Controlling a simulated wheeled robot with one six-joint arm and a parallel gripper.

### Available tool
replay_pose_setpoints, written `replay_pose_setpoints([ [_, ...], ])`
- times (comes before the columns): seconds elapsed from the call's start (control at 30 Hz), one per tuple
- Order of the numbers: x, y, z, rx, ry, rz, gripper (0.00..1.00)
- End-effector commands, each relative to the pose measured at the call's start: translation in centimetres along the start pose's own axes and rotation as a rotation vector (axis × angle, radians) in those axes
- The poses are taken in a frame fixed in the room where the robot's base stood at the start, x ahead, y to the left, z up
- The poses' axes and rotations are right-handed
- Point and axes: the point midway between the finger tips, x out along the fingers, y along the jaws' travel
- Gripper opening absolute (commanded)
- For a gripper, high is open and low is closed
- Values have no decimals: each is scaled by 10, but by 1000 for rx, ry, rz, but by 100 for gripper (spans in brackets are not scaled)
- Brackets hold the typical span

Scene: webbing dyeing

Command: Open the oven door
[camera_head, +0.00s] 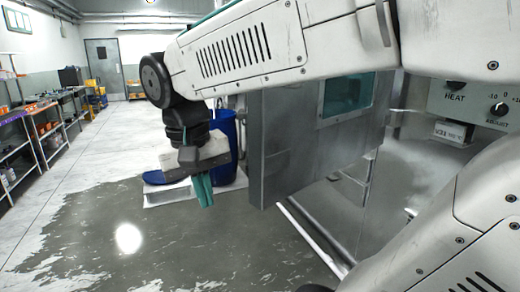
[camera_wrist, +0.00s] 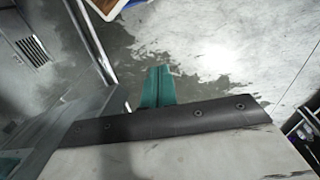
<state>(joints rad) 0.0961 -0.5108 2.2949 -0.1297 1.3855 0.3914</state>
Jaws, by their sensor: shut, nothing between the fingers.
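The oven door (camera_head: 285,150) is a grey metal panel with a teal window (camera_head: 347,95). In the head view it stands swung out from the oven body (camera_head: 468,100), which has heat and adjust knobs at the right. My arm hides the door's top.
A blue barrel (camera_head: 225,128) stands behind my gripper on a white base (camera_head: 165,192). Shelves (camera_head: 45,135) with bins line the left wall. The wet grey floor (camera_head: 180,245) in front and to the left is clear. A metal bar (camera_wrist: 92,40) shows in the wrist view.

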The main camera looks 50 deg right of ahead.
Motion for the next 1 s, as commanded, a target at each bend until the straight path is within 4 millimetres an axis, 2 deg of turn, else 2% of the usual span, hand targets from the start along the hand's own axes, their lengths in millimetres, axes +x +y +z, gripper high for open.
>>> replay_pose_setpoints([
  [0.03,-12,8,-28,123,-31,49,0],
  [0.2,-42,44,-108,566,-86,231,0],
  [0.3,-51,67,-152,815,-96,343,0],
  [0.4,-55,89,-188,1027,-91,444,0],
  [0.5,-55,106,-213,1187,-77,525,0],
  [0.6,-55,118,-229,1291,-63,577,0],
  [0.7,-53,124,-235,1342,-55,602,0],
  [0.87,-41,131,-231,1356,-53,611,0],
  [1.0,-19,141,-220,1355,-54,610,0],
])
